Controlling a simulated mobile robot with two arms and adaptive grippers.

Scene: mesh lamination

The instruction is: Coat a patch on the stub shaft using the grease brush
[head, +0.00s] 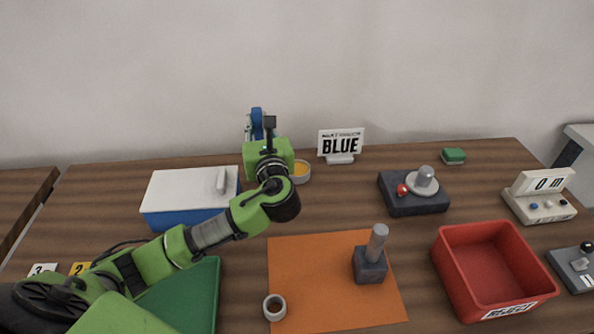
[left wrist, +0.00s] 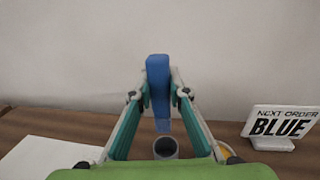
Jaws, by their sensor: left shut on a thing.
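My left gripper (head: 256,124) is raised near the back of the table. It is shut on a blue handle, seemingly the grease brush (left wrist: 157,82), which stands upright between the fingers in the left wrist view. The bristles are hidden. A grey open cup (left wrist: 166,147) shows directly below the handle; I cannot tell whether the brush is still inside it. The stub shaft (head: 377,242) is a grey cylinder rising from a dark block (head: 369,266) on the orange mat (head: 300,257). A pot with yellow grease (head: 301,171) is just right of my left wrist. My right gripper is not in view.
A white-lidded blue box (head: 180,190) lies left of my arm. A grey ring (head: 274,307) is on the mat's front left. A red reject bin (head: 490,275) stands right. A "BLUE" sign (head: 341,144) and a dark fixture with a red knob (head: 413,203) stand behind.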

